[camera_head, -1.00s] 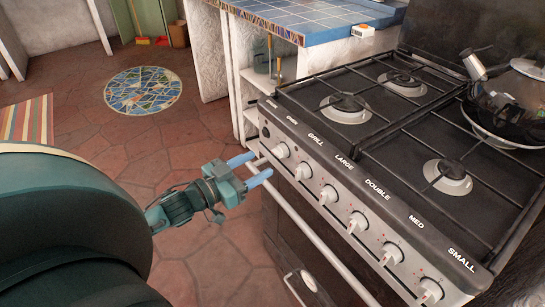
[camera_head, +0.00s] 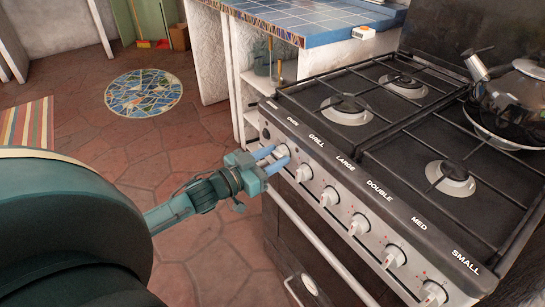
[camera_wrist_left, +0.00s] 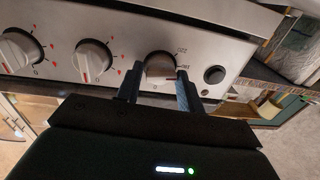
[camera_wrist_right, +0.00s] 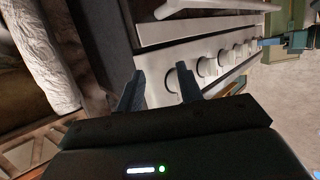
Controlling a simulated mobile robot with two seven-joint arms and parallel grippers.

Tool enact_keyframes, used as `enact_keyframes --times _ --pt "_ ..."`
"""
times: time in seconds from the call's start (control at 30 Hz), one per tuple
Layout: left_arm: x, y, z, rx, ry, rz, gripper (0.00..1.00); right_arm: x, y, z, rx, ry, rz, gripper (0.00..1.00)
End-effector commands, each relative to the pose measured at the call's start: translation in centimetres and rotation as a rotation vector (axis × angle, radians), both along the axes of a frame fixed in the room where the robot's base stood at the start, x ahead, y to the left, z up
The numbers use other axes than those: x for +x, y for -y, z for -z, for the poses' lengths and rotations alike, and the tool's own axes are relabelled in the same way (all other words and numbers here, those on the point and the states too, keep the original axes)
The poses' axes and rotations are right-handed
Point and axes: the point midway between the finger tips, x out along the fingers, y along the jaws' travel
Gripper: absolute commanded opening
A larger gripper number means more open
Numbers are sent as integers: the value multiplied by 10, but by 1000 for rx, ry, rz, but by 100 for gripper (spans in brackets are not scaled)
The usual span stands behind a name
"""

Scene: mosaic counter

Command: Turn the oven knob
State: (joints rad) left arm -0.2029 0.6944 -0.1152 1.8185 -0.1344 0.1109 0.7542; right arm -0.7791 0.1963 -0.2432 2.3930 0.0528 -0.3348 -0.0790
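The oven knob (camera_head: 282,151) is the pale knob at the far left of the front panel, below the "OVEN" label. In the left wrist view the oven knob (camera_wrist_left: 160,65) stands beyond and between my left fingertips. My left gripper (camera_head: 272,159) is at the knob in the head view. Its fingers (camera_wrist_left: 157,88) are apart, one towards each side of the knob; I cannot tell whether they touch it. My right gripper (camera_wrist_right: 160,88) is open and empty in the right wrist view, pointing at the stove front from some distance. It is outside the head view.
Several more knobs (camera_head: 329,197) line the panel. A rail (camera_head: 318,242) runs below them across the stove front. The stove top has burners (camera_head: 346,106), and a kettle (camera_head: 512,100) sits at the right. A tiled counter (camera_head: 310,17) stands behind.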

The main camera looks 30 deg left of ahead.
Motion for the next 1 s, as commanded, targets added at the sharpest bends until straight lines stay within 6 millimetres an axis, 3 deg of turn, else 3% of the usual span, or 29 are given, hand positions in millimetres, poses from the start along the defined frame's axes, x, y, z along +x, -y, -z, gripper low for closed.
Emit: enact_keyframes --times 0.3,0.67,1.0 --pt "0 1 0 -1 0 2 12 0 0 0 0 -1 0 36" --pt "-1 1 0 56 23 2 12 -1 1 -4 5 -2 4 36" --pt "-1 2 0 290 120 3 12 -4 8 -16 25 1 25 36"
